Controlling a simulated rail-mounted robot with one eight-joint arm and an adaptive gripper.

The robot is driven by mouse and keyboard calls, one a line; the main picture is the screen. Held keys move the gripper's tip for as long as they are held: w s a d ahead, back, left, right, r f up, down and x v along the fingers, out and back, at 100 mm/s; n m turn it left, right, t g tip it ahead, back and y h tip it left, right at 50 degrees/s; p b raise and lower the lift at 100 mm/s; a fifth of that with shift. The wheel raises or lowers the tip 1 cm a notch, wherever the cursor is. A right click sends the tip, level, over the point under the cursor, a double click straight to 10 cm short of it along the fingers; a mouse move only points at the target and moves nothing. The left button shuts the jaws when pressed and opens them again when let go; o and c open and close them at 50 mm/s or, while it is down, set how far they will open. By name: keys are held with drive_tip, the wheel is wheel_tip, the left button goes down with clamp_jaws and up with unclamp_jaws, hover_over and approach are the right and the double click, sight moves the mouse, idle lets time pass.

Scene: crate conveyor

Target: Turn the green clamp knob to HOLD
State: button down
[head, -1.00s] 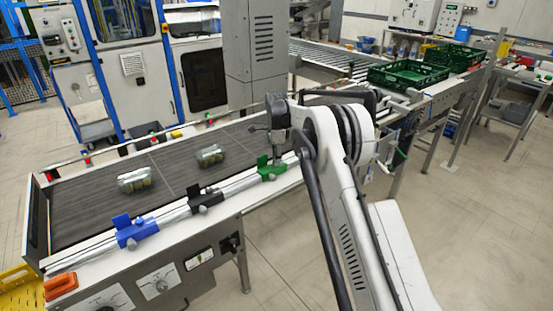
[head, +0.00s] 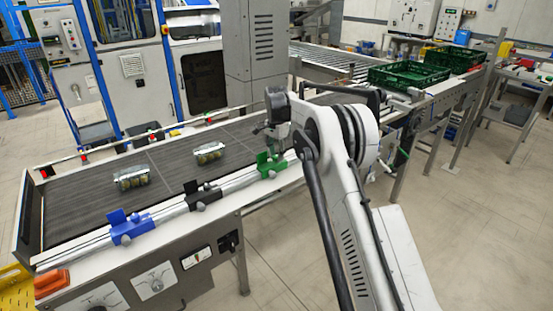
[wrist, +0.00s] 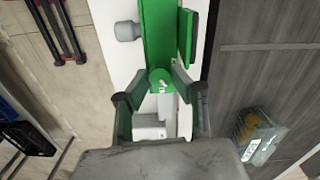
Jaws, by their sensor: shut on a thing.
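The green clamp (head: 271,168) sits on the white rail along the near side of the belt. In the wrist view the green clamp body (wrist: 158,35) runs up from the round green knob (wrist: 159,76), which carries a small pale mark. My gripper (wrist: 160,82) has its fingers on both sides of this knob and is shut on it. In the head view my gripper (head: 274,143) points down at the green clamp, and the knob is hard to make out there. I cannot read any HOLD label or tell the knob's setting.
A black clamp (head: 202,194) and a blue clamp (head: 130,228) sit on the same rail to the left. Two clear packs (head: 131,178) (head: 209,153) lie on the dark belt (head: 90,205). Green crates (head: 408,74) stand at the back right.

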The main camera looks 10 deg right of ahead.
sight(276, 156)
drive_tip(key=shift+n+b, duration=0.35)
drive_tip(key=shift+n, duration=0.75)
drive_tip(key=c, duration=1.5)
unclamp_jaws()
wheel_tip(276, 156, up, 12)
drive_tip(key=shift+r, duration=0.1)
